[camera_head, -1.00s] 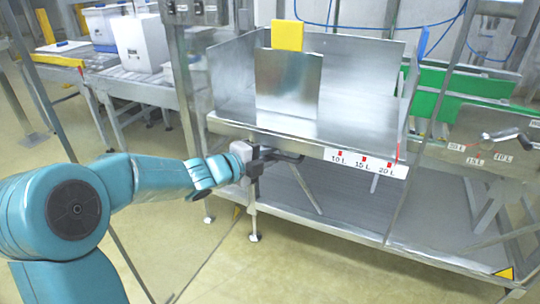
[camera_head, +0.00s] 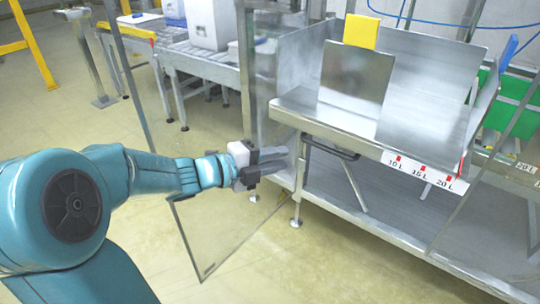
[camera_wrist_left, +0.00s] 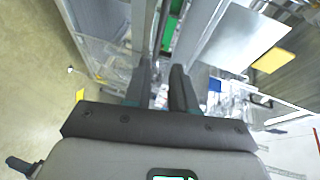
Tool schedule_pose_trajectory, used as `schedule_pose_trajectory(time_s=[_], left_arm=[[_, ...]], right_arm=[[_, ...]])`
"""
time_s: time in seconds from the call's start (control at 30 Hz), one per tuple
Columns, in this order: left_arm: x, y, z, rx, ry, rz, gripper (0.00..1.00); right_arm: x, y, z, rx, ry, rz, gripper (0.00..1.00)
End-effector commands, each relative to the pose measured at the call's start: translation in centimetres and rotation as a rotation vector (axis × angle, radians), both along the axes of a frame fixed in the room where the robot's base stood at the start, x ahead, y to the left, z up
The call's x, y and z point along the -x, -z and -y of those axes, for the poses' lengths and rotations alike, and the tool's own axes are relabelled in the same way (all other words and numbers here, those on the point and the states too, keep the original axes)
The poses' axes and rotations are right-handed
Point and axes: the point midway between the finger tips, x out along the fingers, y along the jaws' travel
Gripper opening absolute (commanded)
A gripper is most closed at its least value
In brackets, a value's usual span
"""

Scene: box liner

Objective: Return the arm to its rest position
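My left arm comes in from the left in the head view, stretched out over the floor. Its gripper (camera_head: 282,164) is in front of the left end of the metal bench, above floor level and holding nothing that I can see. In the left wrist view its two dark fingers (camera_wrist_left: 163,90) stand apart with an empty gap between them. The metal bench (camera_head: 330,122) has upright sheet walls and a label strip (camera_head: 420,173) with red marks. A yellow block (camera_head: 361,31) sits at the top of its inner panel (camera_head: 355,78). My right gripper is not in view.
A roller conveyor (camera_head: 190,62) with white boxes (camera_head: 207,22) stands at the back left. A metal post (camera_head: 246,70) rises beside the bench's left end. A lower shelf (camera_head: 400,215) runs under the bench. The floor (camera_head: 60,110) at left is open.

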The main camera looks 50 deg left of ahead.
Motion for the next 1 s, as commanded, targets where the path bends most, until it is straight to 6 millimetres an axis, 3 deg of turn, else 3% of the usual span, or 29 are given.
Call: schedule_pose_trajectory(time_s=[0.2, 0.77, 0.87, 0.97, 1.0], left_arm=[[1.4, -0.2, -0.2, 0.0, 0.0, -0.002, 0.25], [1.2, -0.4, 0.2, 0.001, 0.013, 0.003, 0.25], [-0.3, 0.8, 2.4, 0.044, 0.089, -0.006, 0.25], [-2.9, 4.5, 6.8, 0.156, 0.221, -0.058, 0.25], [-4.1, 6.4, 9.1, 0.228, 0.269, -0.087, 0.25]], right_arm=[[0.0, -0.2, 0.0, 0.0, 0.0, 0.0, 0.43], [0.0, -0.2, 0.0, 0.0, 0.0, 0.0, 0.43], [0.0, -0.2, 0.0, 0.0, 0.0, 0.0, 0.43], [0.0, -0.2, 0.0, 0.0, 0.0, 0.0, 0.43], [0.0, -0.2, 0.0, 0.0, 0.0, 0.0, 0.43]])
